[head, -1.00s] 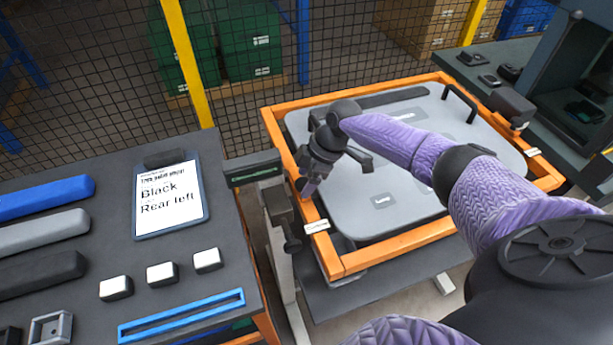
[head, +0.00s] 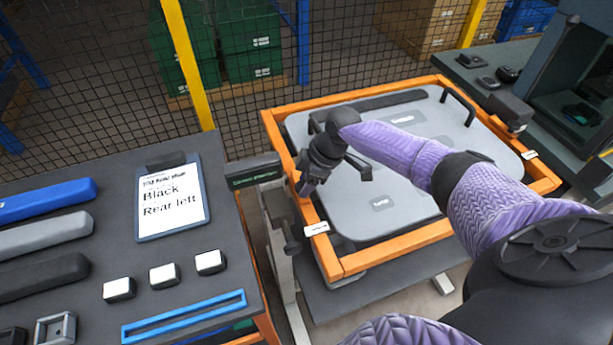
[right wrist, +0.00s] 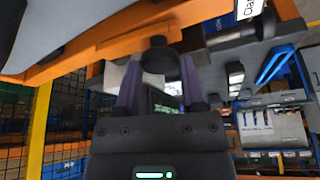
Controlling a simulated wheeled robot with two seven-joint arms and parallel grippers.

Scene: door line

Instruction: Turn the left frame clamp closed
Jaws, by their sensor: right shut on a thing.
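The orange frame (head: 385,251) holds a grey panel (head: 400,215) in the head view. My right gripper (head: 304,187) is at the frame's left side, pointing down. In the right wrist view, its two purple fingers (right wrist: 160,82) are shut on the left frame clamp, whose dark round knob (right wrist: 157,55) shows at the fingertips beside the orange rail. Most of the clamp is hidden behind the gripper, so I cannot tell its angle. My left gripper is in neither view.
A dark clamp-like block (head: 511,108) sits on the frame's right side. A dark table (head: 90,165) at left carries a clipboard (head: 171,200), bars and white blocks. A small dark sign (head: 252,171) stands between table and frame. A mesh fence (head: 330,60) runs behind.

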